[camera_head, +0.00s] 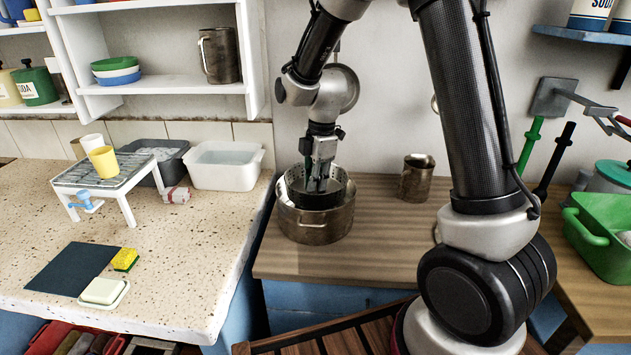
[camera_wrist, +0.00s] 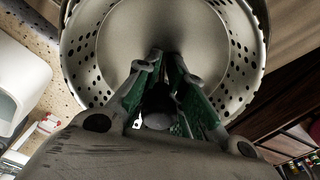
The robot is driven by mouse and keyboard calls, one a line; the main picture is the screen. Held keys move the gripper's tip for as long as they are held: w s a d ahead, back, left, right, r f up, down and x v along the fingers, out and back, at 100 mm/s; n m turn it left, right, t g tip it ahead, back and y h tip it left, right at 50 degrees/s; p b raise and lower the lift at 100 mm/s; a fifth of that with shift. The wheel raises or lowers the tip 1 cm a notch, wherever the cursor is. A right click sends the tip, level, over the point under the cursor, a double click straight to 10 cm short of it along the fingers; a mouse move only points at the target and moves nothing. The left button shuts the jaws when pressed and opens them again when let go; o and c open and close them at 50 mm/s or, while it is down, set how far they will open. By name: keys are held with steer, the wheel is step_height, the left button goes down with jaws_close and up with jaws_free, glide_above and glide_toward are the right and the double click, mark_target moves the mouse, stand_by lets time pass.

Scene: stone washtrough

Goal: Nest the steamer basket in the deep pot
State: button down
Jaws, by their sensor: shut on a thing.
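The steamer basket (camera_head: 289,183) is a round metal basket with rows of holes in its wall. In the wrist view the basket (camera_wrist: 88,60) fills the upper middle. It is inside the mouth of the deep pot (camera_head: 316,231), with its upper wall standing above the pot's rim; whether its bottom touches the pot is hidden. The pot is a steel vessel on the wooden counter. My gripper (camera_head: 319,184) points down inside the basket. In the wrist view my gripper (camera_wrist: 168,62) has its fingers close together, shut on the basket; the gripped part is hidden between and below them.
A metal mug (camera_head: 417,178) stands right of the pot on the wooden counter (camera_head: 375,250). The speckled counter (camera_head: 185,270) at left holds a wire rack (camera_head: 105,172) and a white basin (camera_head: 226,168). A green tub (camera_head: 598,240) is at far right. Counter in front of the mug is clear.

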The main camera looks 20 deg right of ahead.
mark_target(316, 192)
steer(key=shift+f, duration=0.4)
steer(key=shift+f, duration=1.4)
steer(key=shift+f, duration=0.3)
steer(key=shift+f, duration=0.8)
steer(key=shift+f, duration=0.2)
stand_by(0.7)
steer(key=c, duration=0.9)
jaws_free()
steer(key=shift+r, duration=0.1)
